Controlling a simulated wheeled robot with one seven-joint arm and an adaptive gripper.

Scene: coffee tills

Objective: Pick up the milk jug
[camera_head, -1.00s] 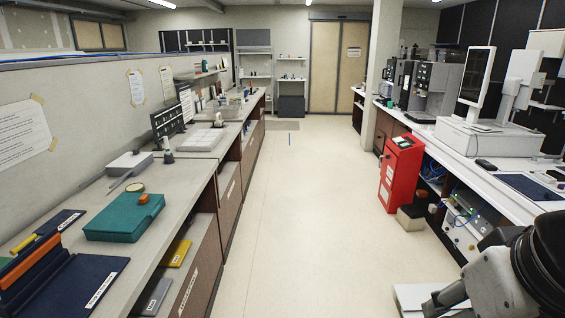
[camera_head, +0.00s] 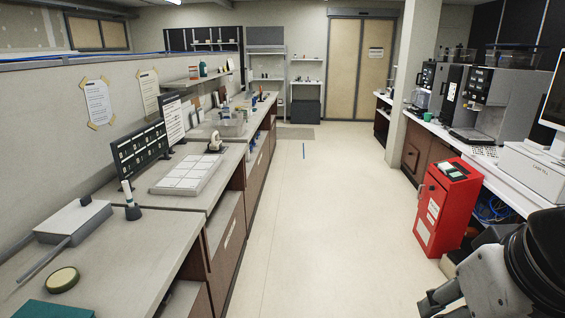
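I cannot pick out a milk jug for certain. A small pale object with a dark part (camera_head: 214,142) stands at the back of the white tray on the left counter; it is too small to identify. A small green item (camera_head: 427,117) sits by the coffee machines on the right counter. My arm shows at the lower right, with a dark end part, seemingly my gripper (camera_head: 438,300), at the bottom edge. Its fingers are not clear, and nothing can be seen held in it.
The left counter (camera_head: 125,255) carries a grey box (camera_head: 72,221), a round tin (camera_head: 62,280), a white tray (camera_head: 188,175) and a dark board (camera_head: 140,150). A red cabinet (camera_head: 447,210) stands on the right, before the right counter. The aisle floor (camera_head: 320,230) between is clear.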

